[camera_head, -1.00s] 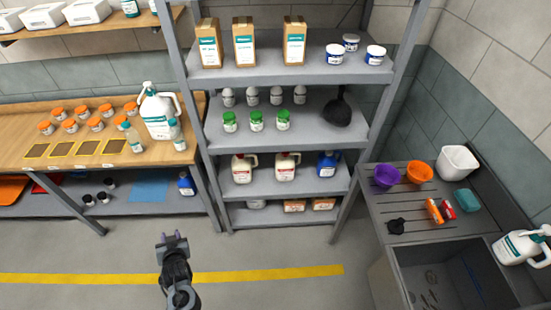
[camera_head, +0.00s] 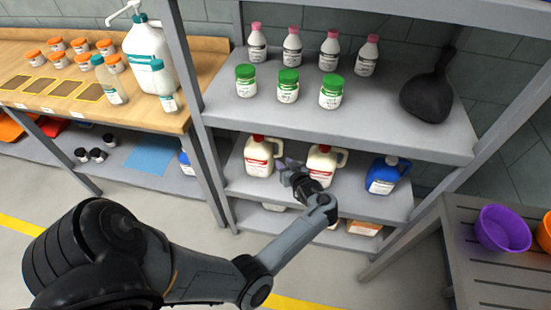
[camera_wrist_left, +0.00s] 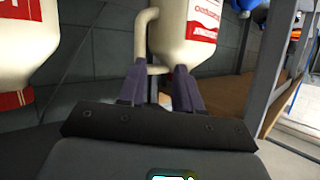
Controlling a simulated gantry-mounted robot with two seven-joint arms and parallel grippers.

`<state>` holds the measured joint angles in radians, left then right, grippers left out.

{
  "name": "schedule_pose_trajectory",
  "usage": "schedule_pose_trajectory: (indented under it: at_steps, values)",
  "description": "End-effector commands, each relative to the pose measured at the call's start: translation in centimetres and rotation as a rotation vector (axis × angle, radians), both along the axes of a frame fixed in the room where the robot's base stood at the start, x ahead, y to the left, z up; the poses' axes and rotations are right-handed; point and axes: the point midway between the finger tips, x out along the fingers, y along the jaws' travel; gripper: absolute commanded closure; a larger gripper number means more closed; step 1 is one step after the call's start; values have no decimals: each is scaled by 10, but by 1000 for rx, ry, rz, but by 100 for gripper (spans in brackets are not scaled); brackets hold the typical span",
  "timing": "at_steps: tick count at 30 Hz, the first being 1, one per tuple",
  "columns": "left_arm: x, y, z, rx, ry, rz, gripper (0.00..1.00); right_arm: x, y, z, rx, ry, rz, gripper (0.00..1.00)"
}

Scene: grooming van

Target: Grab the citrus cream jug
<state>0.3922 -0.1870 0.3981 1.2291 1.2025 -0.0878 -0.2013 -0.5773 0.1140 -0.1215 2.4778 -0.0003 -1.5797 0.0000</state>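Two cream-coloured jugs with red caps and red-and-white labels stand on the middle rack shelf, a left one (camera_head: 258,158) and a right one (camera_head: 322,162). Their names are too small to read, so I cannot tell which is citrus cream. My left gripper (camera_head: 287,170) is between them, close to the left jug's handle. In the left wrist view, upside down, this jug (camera_wrist_left: 187,25) is straight ahead, with its handle (camera_wrist_left: 147,40) by the open fingertips (camera_wrist_left: 158,82). I cannot tell whether they touch. The other jug (camera_wrist_left: 25,50) is at the picture's left. The right gripper is out of view.
A blue jug (camera_head: 384,176) stands right of the cream jugs. The shelf above (camera_head: 390,135) holds green-lidded jars (camera_head: 288,86), pink-capped bottles (camera_head: 292,46) and a black scoop-like thing (camera_head: 430,95). A rack post (camera_head: 195,110) rises left of the jugs.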

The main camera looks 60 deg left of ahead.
Motion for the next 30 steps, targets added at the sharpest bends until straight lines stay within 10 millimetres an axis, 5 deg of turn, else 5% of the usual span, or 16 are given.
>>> schedule_pose_trajectory:
  at_steps: [1,6,30]
  values:
    - [10,-2,-12,-7,-24,1,66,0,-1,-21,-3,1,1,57]
    - [30,-6,-8,-12,-71,-2,66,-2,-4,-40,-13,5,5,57]
    - [45,56,-32,-10,-86,-3,66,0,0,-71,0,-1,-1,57]
